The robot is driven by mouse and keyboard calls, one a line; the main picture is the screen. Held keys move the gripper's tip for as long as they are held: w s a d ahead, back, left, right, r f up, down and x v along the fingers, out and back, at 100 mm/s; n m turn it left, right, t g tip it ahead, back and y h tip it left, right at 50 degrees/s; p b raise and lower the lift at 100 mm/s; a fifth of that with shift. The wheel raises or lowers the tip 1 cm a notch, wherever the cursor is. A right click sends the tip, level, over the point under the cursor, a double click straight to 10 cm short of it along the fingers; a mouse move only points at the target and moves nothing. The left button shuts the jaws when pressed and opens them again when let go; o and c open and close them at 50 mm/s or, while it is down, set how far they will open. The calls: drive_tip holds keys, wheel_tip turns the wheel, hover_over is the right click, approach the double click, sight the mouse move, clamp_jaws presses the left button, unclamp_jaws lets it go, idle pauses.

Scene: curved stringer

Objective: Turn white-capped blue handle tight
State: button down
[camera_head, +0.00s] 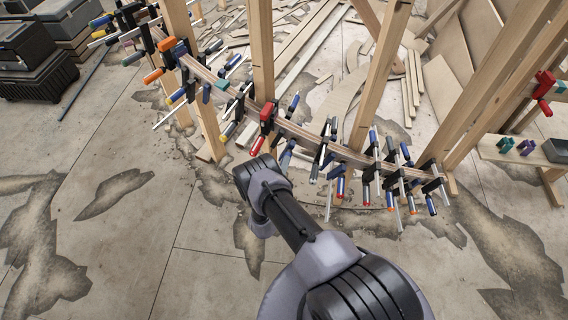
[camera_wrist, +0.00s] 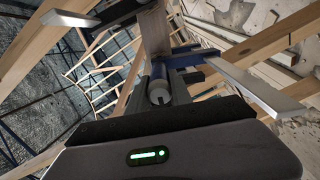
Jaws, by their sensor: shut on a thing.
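In the wrist view, a blue handle (camera_wrist: 158,73) with a whitish end cap points toward the camera. My gripper (camera_wrist: 161,84) is shut on this handle, with one dark jaw on each side of it. The handle belongs to a clamp whose metal bar (camera_wrist: 247,82) runs off to the right, with a blue part beside it. In the head view, my arm reaches to the middle of the curved wooden stringer (camera_head: 322,145). My gripper's jaws are mostly hidden there behind my own wrist, and I cannot clearly make out the held handle.
Many clamps line the stringer, with a red-handled one (camera_head: 264,127) close to my wrist and several blue-handled ones (camera_head: 341,182) to the right. Upright wooden posts (camera_head: 260,50) stand along it. Dark cases (camera_head: 40,75) sit at far left. The near concrete floor is clear.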

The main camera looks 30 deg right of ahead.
drive_tip(key=m+p, duration=0.3)
drive_tip(key=m, duration=0.4)
drive_tip(key=shift+r, duration=0.1)
drive_tip(key=m+p, duration=0.1)
drive_tip(key=m, duration=0.3)
drive_tip(key=shift+s+m+p, duration=0.1)
drive_tip(key=shift+m+p, duration=0.2)
drive_tip(key=shift+p, duration=0.1)
drive_tip(key=shift+m+p, duration=0.45)
drive_tip(key=shift+m, duration=0.75)
drive_tip(key=c, duration=1.1)
unclamp_jaws()
drive_tip(key=shift+c, duration=0.2)
